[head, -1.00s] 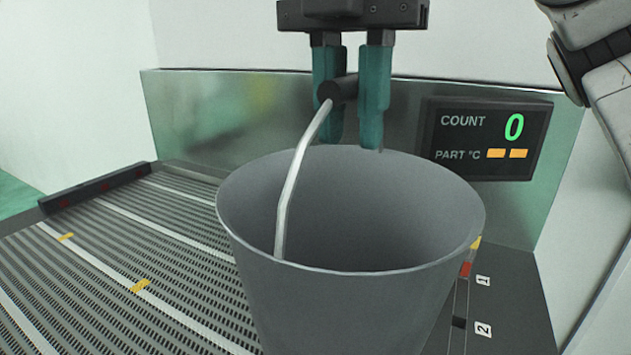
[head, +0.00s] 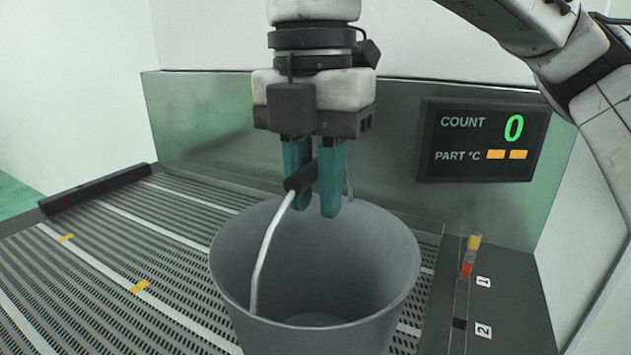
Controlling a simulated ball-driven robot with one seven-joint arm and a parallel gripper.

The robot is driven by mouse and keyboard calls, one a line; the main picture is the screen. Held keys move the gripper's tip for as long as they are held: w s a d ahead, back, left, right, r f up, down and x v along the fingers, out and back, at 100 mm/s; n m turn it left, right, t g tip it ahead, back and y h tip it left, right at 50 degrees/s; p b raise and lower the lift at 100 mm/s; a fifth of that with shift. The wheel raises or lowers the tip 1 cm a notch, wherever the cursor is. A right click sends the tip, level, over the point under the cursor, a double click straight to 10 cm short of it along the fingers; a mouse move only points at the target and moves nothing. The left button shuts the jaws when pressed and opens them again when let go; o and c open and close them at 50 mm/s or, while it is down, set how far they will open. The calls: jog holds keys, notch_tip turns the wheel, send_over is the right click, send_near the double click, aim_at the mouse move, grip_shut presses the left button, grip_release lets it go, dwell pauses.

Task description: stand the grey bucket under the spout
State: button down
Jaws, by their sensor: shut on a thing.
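The grey bucket (head: 315,335) is upright at the lower middle of the head view. Its open top faces up and its inside looks empty. Its wire handle (head: 266,258) stands up over the mouth, with a dark grip (head: 301,180) at the top. My gripper (head: 316,205) is shut on that dark grip, with its teal fingers either side of it, above the bucket's far rim. The bucket's base is below the picture edge, so I cannot tell whether it touches the surface. I see no spout in this view.
A slotted grey deck (head: 120,270) with white lines and yellow marks lies to the left. A dark bar (head: 95,190) edges its far left. A metal back panel (head: 215,120) carries a display (head: 484,140) reading COUNT 0. Plates marked 1 and 2 (head: 483,305) lie at right.

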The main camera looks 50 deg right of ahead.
jog(key=shift+f, duration=0.1)
jog(key=c, duration=1.3)
grip_release()
jog(key=shift+c, duration=0.2)
jog(key=o, duration=0.4)
